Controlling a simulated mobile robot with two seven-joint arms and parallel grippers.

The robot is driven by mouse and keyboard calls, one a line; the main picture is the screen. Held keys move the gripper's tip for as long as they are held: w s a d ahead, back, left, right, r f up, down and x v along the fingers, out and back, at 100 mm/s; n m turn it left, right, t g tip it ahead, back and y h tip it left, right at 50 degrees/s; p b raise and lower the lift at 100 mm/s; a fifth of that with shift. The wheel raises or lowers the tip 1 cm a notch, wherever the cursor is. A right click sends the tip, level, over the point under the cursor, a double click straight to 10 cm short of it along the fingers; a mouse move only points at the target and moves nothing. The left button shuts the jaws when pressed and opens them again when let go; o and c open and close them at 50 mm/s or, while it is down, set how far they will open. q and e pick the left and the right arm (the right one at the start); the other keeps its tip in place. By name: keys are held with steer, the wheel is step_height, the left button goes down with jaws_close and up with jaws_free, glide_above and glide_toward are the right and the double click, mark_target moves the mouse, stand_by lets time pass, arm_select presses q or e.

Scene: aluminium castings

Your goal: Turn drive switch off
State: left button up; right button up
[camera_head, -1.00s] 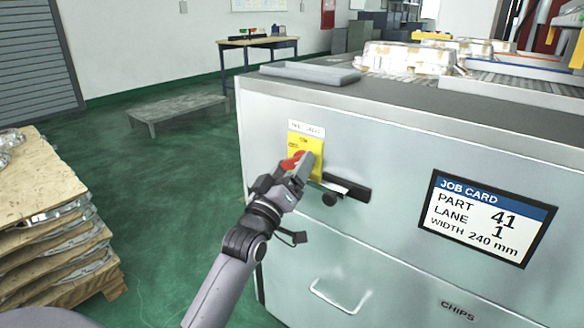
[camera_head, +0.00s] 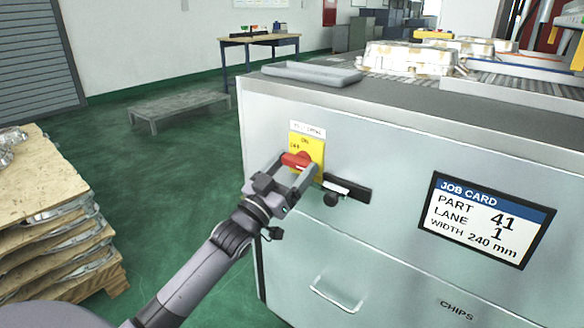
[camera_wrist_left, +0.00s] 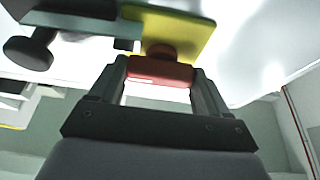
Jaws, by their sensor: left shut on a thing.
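The drive switch is a red rotary handle (camera_head: 296,160) on a yellow plate (camera_head: 314,147) with a white label above it, on the front of the grey-green machine cabinet. My left gripper (camera_head: 294,168) is at the switch, its two fingers on either side of the red handle, shut on it. In the left wrist view the red handle (camera_wrist_left: 160,70) sits between the fingertips, in front of the yellow plate (camera_wrist_left: 180,32). The handle appears to lie roughly level in the head view. My right gripper is not in view.
A black latch with a round knob (camera_head: 331,199) sticks out just right of the switch. A job card (camera_head: 487,220) and a drawer handle (camera_head: 338,295) are on the cabinet front. A low platform (camera_head: 178,109) stands on open floor behind.

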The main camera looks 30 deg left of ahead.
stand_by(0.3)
arm_select(q)
steer(key=o, duration=1)
steer(key=shift+v, duration=3.55)
steer(key=s+d+f+m+g, duration=0.1)
steer(key=s+d+f+g, duration=0.6)
steer(key=f, duration=0.6)
steer(key=s+d+f+g, duration=0.4)
steer(key=s+d+f, duration=0.5)
steer(key=f, duration=0.4)
steer(key=shift+g, duration=0.5)
steer(key=s+r+p, duration=0.1)
steer(key=r+p, duration=0.2)
steer(key=p, duration=0.2)
steer(key=s+r+p, duration=0.1)
steer(key=r+p, duration=0.3)
steer(key=p, duration=0.1)
steer(key=s+a+r+p, duration=0.1)
steer(key=r+p, duration=0.2)
steer(key=p, duration=0.2)
steer(key=shift+s+r, duration=0.3)
steer(key=shift+s, duration=0.1)
